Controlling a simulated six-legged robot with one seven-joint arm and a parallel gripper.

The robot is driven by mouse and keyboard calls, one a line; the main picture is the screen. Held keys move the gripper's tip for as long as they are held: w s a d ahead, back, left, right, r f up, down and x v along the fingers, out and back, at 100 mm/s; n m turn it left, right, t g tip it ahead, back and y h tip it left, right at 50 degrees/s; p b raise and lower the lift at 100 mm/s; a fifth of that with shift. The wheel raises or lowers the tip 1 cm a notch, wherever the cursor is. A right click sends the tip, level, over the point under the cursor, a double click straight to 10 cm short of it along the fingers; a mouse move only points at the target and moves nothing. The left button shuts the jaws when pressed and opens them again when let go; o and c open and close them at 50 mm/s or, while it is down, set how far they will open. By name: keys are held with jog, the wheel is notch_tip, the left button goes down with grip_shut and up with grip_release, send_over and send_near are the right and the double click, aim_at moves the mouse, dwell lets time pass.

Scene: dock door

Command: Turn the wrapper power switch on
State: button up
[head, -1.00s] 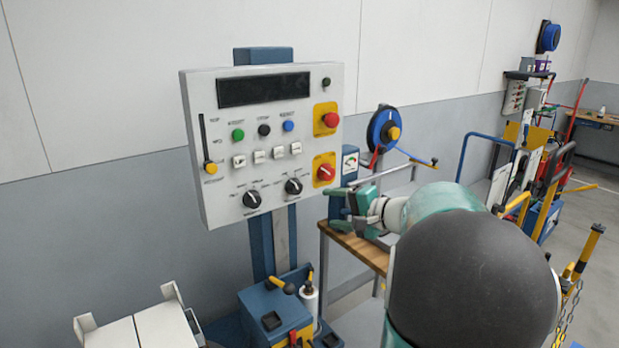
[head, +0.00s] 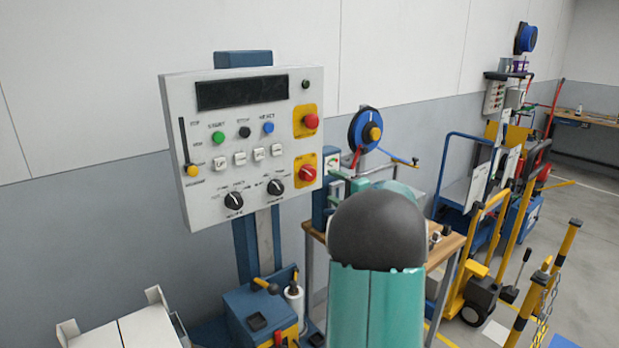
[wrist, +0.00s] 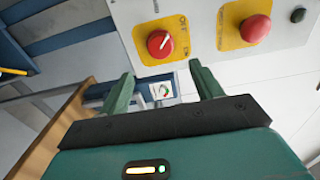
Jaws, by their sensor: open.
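The wrapper control panel (head: 208,171) is a light grey box on a blue post. Its power switch (head: 306,174) is a red rotary knob on a yellow plate at the panel's lower right. In the wrist view the power switch (wrist: 160,43) shows a white pointer line set at a slant, with small lettering beside the knob. My gripper (wrist: 158,82) is open and empty, its two green fingers apart. The knob lies beyond the fingertips, roughly between them, with a gap. In the head view my own arm hides most of the gripper.
A red mushroom button (head: 311,121) on a yellow plate sits above the switch; it also shows in the wrist view (wrist: 256,28). Black dials (head: 276,187) lie to the switch's left. A blue reel (head: 365,130) and wooden bench (head: 447,250) stand to the right.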

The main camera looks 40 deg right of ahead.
aim_at(311, 175)
jog(key=w, duration=0.6)
jog(key=w+d, duration=0.1)
jog(key=w, duration=0.3)
jog(key=shift+w, duration=0.1)
jog(key=shift+c, duration=0.3)
jog(key=c, duration=0.9)
